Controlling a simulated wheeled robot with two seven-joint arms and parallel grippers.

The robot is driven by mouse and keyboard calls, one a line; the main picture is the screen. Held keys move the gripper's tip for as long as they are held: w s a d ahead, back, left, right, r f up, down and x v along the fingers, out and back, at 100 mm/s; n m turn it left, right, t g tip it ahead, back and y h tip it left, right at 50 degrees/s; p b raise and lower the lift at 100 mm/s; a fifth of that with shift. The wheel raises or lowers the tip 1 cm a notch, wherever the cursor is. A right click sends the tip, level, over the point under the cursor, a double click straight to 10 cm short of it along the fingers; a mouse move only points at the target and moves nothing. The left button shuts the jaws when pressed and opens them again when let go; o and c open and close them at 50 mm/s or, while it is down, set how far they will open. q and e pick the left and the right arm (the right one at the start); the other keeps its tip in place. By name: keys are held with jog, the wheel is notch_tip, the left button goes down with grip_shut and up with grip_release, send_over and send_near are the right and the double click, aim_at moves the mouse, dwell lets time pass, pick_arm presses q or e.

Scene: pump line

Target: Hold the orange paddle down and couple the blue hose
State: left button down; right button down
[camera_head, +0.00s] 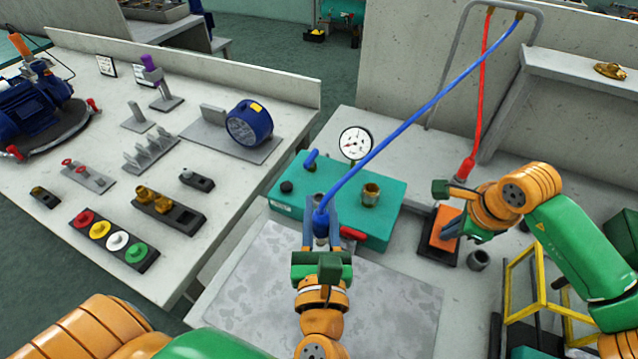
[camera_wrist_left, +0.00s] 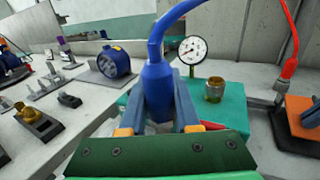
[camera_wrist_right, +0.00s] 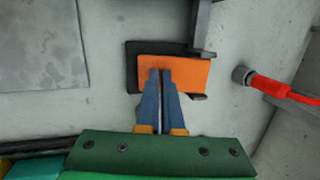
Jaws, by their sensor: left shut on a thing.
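My left gripper (camera_head: 321,232) is shut on the blue hose's end connector (camera_head: 321,222). The connector is upright between the fingers and fills the left wrist view's centre (camera_wrist_left: 158,92). It is at the front of the teal pump box (camera_head: 286,205); I cannot tell whether it touches a port. The blue hose (camera_head: 420,112) rises to a grey frame. The orange paddle (camera_head: 441,232) lies on a black base at the right. My right gripper (camera_wrist_right: 161,75) is shut, its fingertips over the paddle; they seem to touch it, but contact is not certain.
The box carries a brass fitting (camera_head: 371,193), a gauge (camera_head: 355,142) and a red handle (camera_head: 353,233). A red hose (camera_head: 480,100) hangs behind the paddle. A grey plate (camera_head: 290,290) lies in front.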

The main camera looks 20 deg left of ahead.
jog(key=shift+f, duration=0.15)
pick_arm(q)
jog(key=w+d+r+m+t+h, duration=0.1)
jog(key=w+d+m+h, duration=0.1)
jog(key=w, duration=1.3)
jog(key=shift+d+h, duration=0.5)
jog(key=shift+d, duration=0.8)
jog(key=shift+w+f, duration=0.15)
jog(key=shift+f, duration=0.65)
jog(key=shift+f, duration=0.7)
jog(key=shift+c, duration=1.1)
grip_release()
